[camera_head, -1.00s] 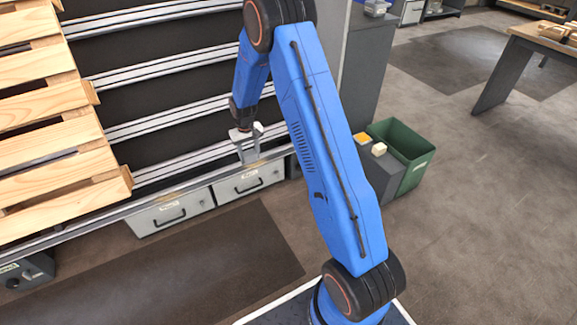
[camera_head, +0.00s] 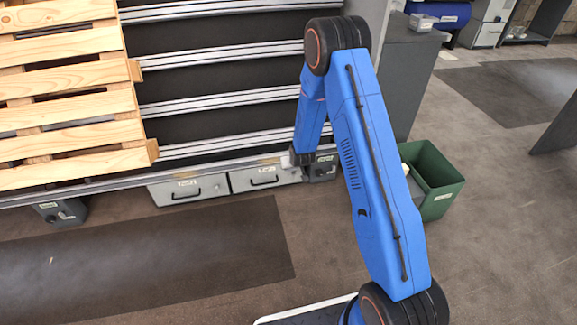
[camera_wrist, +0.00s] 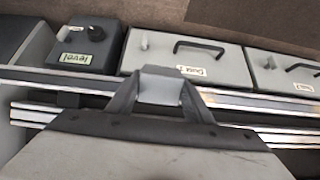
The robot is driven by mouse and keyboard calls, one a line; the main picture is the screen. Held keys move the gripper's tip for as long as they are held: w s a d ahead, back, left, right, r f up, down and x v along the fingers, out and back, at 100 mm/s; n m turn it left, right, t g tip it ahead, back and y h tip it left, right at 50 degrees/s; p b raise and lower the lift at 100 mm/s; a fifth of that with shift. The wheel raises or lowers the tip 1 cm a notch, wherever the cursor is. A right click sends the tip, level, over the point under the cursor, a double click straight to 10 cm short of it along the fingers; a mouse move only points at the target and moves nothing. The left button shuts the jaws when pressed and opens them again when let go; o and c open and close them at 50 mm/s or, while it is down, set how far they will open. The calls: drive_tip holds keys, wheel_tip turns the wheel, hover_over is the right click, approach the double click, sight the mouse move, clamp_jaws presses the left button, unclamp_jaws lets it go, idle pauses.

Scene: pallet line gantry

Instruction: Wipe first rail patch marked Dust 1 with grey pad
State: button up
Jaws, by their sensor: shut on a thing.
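My gripper (camera_wrist: 160,90) is shut on a light grey block, the grey pad (camera_wrist: 160,88), in the wrist view. The rail (camera_wrist: 235,101) crosses the wrist view behind the gripper. I cannot tell whether the pad touches it. A drawer (camera_wrist: 180,58) under the rail has a label that seems to read Dust 1, upside down. Brownish marks (camera_wrist: 238,98) show faintly on the rail; which patch they are is unclear.
A box labelled level (camera_wrist: 75,50) stands beside the drawers, left in the wrist view. A wooden pallet (camera_head: 70,100) lies over the rails at the left. A green bin (camera_head: 435,180) stands right of my arm.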

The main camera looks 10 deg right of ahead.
sight(259, 162)
drive_tip(key=shift+s+a+f+t, duration=0.15)
drive_tip(key=shift+a+t, duration=0.1)
drive_tip(key=shift+t, duration=0.25)
drive_tip(key=shift+s+a+r+t, duration=0.1)
drive_tip(key=shift+a+r+t, duration=0.25)
drive_tip(key=shift+t, duration=0.55)
drive_tip(key=shift+s+a+r+t, duration=0.2)
drive_tip(key=shift+r+t, duration=0.2)
drive_tip(key=shift+t, duration=0.15)
drive_tip(key=shift+s+a+r+t, duration=0.1)
drive_tip(key=shift+s+r+t, duration=0.1)
drive_tip(key=shift+r+t, duration=0.3)
drive_tip(key=shift+x, duration=3)
drive_tip(key=shift+x, duration=1.15)
drive_tip(key=shift+a, duration=0.1)
drive_tip(key=shift+s+a, duration=0.1)
drive_tip(key=shift+a, duration=5.8)
